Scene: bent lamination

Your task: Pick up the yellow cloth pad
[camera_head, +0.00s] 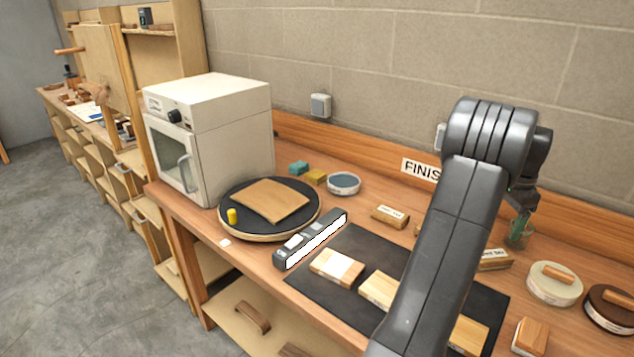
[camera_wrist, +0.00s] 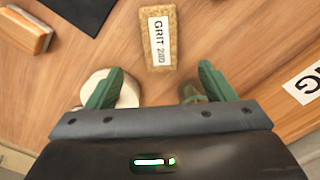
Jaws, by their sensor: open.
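A small yellow pad (camera_head: 315,176), most likely the cloth pad, lies on the bench between a teal pad (camera_head: 298,167) and a round blue-topped tin (camera_head: 344,183). It is too small to make out its weave. It does not show in the wrist view. My gripper (camera_head: 521,203) is far to its right, above the bench. In the wrist view my gripper (camera_wrist: 158,82) has its two green fingers spread wide with nothing between them. A tan block labelled GRIT (camera_wrist: 162,55) lies beyond the fingertips.
A dark mat (camera_head: 340,290) with wooden blocks lies in front. Round lidded containers (camera_head: 553,290) stand at right.

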